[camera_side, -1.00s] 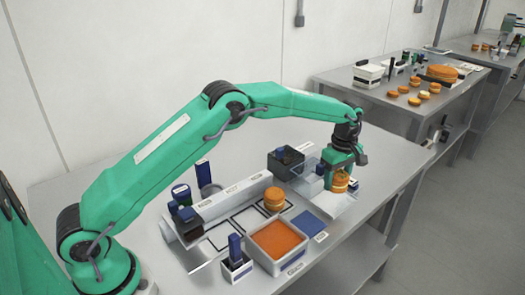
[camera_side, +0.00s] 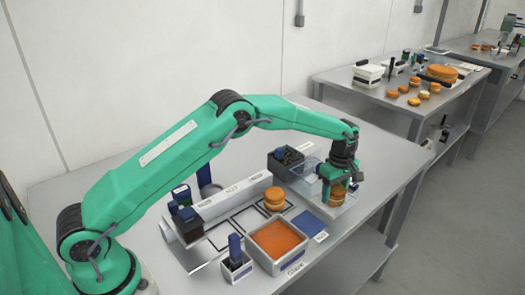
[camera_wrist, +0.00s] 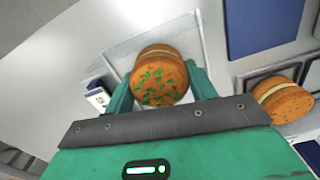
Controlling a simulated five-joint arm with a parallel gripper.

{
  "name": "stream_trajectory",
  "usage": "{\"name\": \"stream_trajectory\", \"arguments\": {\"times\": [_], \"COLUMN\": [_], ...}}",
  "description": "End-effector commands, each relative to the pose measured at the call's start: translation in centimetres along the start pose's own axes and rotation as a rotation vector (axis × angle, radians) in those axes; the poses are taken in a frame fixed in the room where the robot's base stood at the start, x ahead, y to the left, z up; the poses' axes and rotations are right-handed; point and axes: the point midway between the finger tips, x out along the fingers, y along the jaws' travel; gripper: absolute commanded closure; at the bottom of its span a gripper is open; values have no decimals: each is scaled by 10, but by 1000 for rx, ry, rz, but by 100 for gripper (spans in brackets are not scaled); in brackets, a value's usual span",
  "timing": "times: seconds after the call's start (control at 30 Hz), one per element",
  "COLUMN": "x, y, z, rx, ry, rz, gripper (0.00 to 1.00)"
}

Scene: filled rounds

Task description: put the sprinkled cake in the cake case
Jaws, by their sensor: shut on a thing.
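The sprinkled cake (camera_wrist: 158,85), an orange-brown filled round with green flecks on top, is between the fingers of my gripper (camera_wrist: 160,90) in the wrist view. In the side view the cake (camera_side: 338,194) is partly hidden by my gripper (camera_side: 337,184), which is shut on it and points down. The clear cake case (camera_side: 350,206) is at the right end of the table. Its see-through walls also show around the cake in the wrist view (camera_wrist: 203,35). The cake appears within the case's outline, low down; I cannot tell whether it touches the floor.
A plain stacked round (camera_side: 274,198) stands left of the case. In front are a white tray with an orange surface (camera_side: 252,241) and a blue square pad (camera_side: 308,224). A black box (camera_side: 285,163) stands behind, close to my gripper. The table's right front is clear.

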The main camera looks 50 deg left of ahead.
Motion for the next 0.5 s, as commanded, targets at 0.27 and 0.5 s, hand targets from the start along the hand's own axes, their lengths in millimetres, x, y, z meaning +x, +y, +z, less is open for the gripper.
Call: {"name": "stream_trajectory", "arguments": {"times": [0.27, 0.5], "x": [3, 3], "y": [0, 0], "z": [0, 0], "rx": [0, 0], "ry": [0, 0], "rz": [0, 0], "gripper": [25, 23]}}
